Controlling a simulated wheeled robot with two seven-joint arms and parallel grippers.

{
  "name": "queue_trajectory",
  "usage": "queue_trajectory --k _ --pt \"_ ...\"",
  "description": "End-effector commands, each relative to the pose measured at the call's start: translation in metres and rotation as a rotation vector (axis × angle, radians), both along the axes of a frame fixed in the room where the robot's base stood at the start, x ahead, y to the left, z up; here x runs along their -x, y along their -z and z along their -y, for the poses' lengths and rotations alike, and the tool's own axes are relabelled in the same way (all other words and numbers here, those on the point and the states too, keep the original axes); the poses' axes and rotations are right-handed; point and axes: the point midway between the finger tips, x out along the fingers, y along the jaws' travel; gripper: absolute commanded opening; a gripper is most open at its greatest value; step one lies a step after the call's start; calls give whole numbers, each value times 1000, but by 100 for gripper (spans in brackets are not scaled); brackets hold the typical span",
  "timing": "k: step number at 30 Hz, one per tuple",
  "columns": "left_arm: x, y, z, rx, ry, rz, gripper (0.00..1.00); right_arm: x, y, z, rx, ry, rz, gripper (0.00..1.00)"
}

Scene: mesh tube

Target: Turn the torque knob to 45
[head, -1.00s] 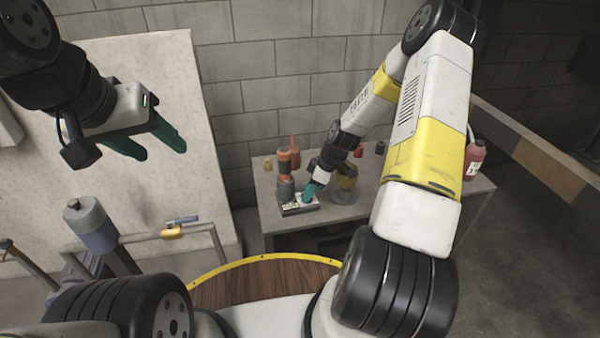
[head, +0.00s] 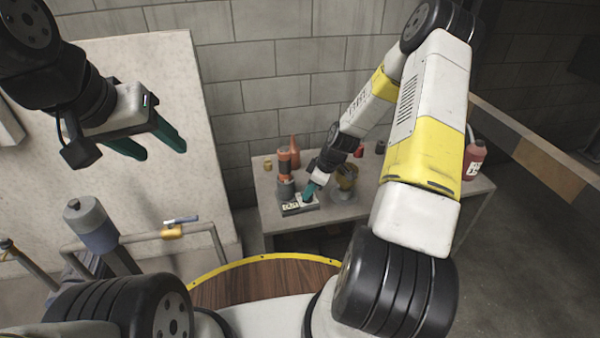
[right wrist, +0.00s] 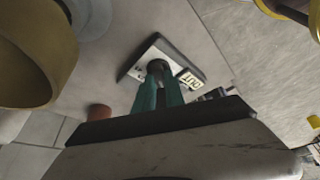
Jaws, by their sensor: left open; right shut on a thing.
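The torque device is a small box with a pale face (head: 300,207) on the table, and it also shows in the right wrist view (right wrist: 141,69). A small label or display (right wrist: 191,80) sits on its face, too small to read surely. The dark round torque knob (right wrist: 157,67) stands on the face. My right gripper (head: 308,193) reaches down to the box, its teal fingers (right wrist: 158,86) shut on the knob. The fingers hide part of the knob, and I cannot tell its setting. My left gripper (head: 157,148) is open and empty in the air, far left of the table.
On the table (head: 275,228) stand an orange and black tool (head: 284,165), an orange bottle (head: 294,148), a yellowish round item (head: 346,180) close to my right gripper, and a red bottle (head: 474,160). A railing (head: 140,237) stands at left.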

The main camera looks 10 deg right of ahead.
Motion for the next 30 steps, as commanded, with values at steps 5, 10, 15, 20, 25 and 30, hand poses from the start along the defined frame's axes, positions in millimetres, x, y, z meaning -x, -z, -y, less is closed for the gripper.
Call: queue_trajectory --k 5,10,15,20,25,30 --pt "0 0 0 0 0 0 53 1 -1 -1 1 117 1 0" --pt "0 0 0 0 0 0 53 1 -1 -2 2 272 3 0" --pt "0 0 0 0 0 0 53 1 -1 -3 1 433 2 0" --pt "0 0 0 0 0 0 53 2 -1 -3 2 586 3 0" --pt "0 0 0 0 0 0 53 1 -1 -5 1 747 3 0" --pt "0 0 0 0 0 0 53 2 -1 -5 1 909 4 0"
